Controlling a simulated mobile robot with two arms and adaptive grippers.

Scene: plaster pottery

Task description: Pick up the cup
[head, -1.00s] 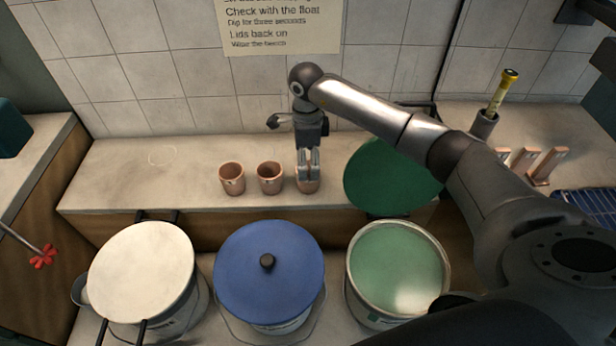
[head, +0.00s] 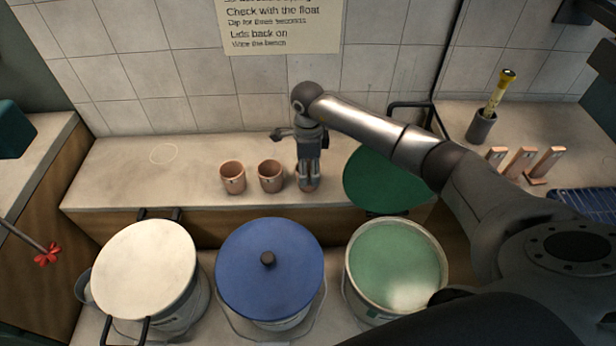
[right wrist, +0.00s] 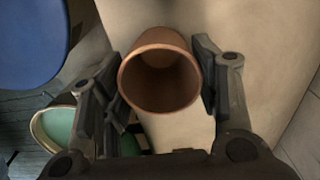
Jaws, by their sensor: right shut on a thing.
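Three terracotta cups stand in a row on the pale bench shelf in the head view: a left cup (head: 233,178), a middle cup (head: 271,177) and a right cup (head: 299,184). My right gripper (head: 309,182) points down at the right cup and hides much of it. In the right wrist view this cup (right wrist: 160,80) is between the two fingers of my right gripper (right wrist: 160,92), mouth toward the camera, empty inside. The gripper is shut on it. I cannot tell whether its base still touches the shelf. My left gripper is not in view.
In front stand a white-topped bucket (head: 145,268), a blue-lidded bucket (head: 270,270) and an open bucket of green liquid (head: 396,266). A green lid (head: 385,180) is right of the cups. A holder (head: 482,127) stands farther right. The shelf left of the cups is clear.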

